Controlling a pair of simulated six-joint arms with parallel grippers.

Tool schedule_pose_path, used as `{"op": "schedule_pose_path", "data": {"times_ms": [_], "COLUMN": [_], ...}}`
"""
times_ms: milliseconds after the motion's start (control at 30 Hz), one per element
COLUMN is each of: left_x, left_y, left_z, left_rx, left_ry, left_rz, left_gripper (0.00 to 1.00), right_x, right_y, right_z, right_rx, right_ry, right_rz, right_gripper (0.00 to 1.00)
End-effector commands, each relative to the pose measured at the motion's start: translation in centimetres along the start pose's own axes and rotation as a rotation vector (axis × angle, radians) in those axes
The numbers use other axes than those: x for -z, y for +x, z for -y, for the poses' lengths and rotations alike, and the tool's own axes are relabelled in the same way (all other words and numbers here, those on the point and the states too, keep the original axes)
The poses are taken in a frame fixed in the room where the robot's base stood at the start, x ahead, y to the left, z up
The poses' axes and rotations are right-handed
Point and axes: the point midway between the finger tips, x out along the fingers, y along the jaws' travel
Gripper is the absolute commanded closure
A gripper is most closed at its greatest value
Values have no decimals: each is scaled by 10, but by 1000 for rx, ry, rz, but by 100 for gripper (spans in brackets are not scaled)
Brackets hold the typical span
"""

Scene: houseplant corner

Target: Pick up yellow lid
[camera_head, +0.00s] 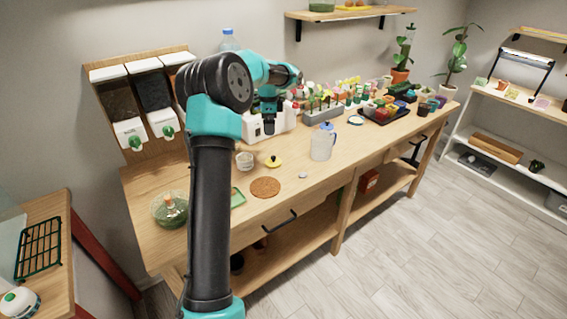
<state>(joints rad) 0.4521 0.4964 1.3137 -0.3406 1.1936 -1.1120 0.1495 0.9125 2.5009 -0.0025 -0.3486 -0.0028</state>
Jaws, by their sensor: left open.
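The yellow lid (273,162) lies on the wooden workbench (330,178), with a dark knob on top. It is small in this view. My left gripper (269,130) is above and behind the lid in the picture, pointing down in front of a white container. It is open, with nothing seen between its fingers, and apart from the lid. My right gripper does not show.
A clear pitcher with a blue lid (322,143) stands right of the yellow lid. A round cork mat (266,187) lies in front, and a small white-rimmed jar (245,161) stands left. Planters and pots crowd the bench's back. The bench front right of the mat is mostly clear.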

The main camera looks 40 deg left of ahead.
Motion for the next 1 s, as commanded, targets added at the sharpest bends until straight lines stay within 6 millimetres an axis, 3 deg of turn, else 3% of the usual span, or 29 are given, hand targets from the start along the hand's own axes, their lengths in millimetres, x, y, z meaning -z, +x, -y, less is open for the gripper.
{"op": "schedule_pose_path", "data": {"times_ms": [267, 800, 1000], "left_x": [1, 2, 2], "left_y": [10, 99, 121], "left_z": [0, -1, 0], "left_rx": [-3, -4, -3], "left_ry": [0, -1, -1], "left_rz": [0, -1, -1], "left_gripper": [0, 0, 0], "right_x": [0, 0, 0], "right_y": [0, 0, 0], "right_z": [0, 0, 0], "right_rx": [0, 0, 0], "right_ry": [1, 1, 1], "right_rz": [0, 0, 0], "right_gripper": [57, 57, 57]}}
